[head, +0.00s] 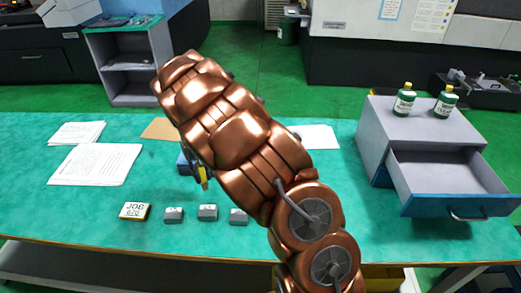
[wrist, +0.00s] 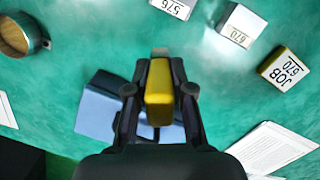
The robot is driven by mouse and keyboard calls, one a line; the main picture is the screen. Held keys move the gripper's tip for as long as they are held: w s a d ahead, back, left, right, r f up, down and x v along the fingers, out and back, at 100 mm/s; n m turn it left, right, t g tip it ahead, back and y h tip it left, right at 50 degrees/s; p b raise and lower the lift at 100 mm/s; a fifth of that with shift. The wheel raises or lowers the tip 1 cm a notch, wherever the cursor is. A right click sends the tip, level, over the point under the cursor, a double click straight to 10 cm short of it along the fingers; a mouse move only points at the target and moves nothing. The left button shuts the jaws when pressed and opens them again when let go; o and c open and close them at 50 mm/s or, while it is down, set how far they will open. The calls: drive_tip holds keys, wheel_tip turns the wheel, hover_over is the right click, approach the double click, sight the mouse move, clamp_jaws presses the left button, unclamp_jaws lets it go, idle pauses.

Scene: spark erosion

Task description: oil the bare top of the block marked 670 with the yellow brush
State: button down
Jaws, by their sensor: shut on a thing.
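In the head view the brush's yellow (head: 204,176) shows just below the arm, above the table behind the row of blocks. The block marked 670 (wrist: 239,27) is a small grey block with a pale marked face, up and right of my gripper in the wrist view and apart from it. In the head view it is the leftmost grey block (head: 173,215), beside the yellow-edged JOB 670 block (head: 135,211).
The block marked 576 (wrist: 173,7) and another grey block (head: 238,216) continue the row. A blue object (wrist: 98,108) lies below my gripper.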

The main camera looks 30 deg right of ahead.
drive_tip(key=s+d+r+m+t+y+p, duration=0.2)
drive_tip(key=s+d+m+p, duration=0.1)
drive_tip(key=d+m, duration=0.9)
drive_tip(key=s+d+r+m+t+y+p, duration=0.1)
drive_tip(key=s+d+m+t+y+p, duration=0.2)
drive_tip(key=d+m, duration=0.9)
drive_tip(key=shift+h, duration=0.4)
drive_tip(key=shift+s+d+f+b, duration=0.1)
drive_tip(key=shift+s+f+b, duration=0.1)
drive_tip(key=shift+f+b, duration=1.15)
drive_tip(key=shift+s+f+b, duration=0.2)
drive_tip(key=shift+f+b, duration=0.9)
drive_tip(key=shift+f, duration=0.3)
drive_tip(key=shift+f, duration=0.6)
drive_tip(key=shift+r, duration=0.1)
wheel_tip(320, 180, up, 7)
drive_tip(key=p, duration=0.5)
idle(0.6)
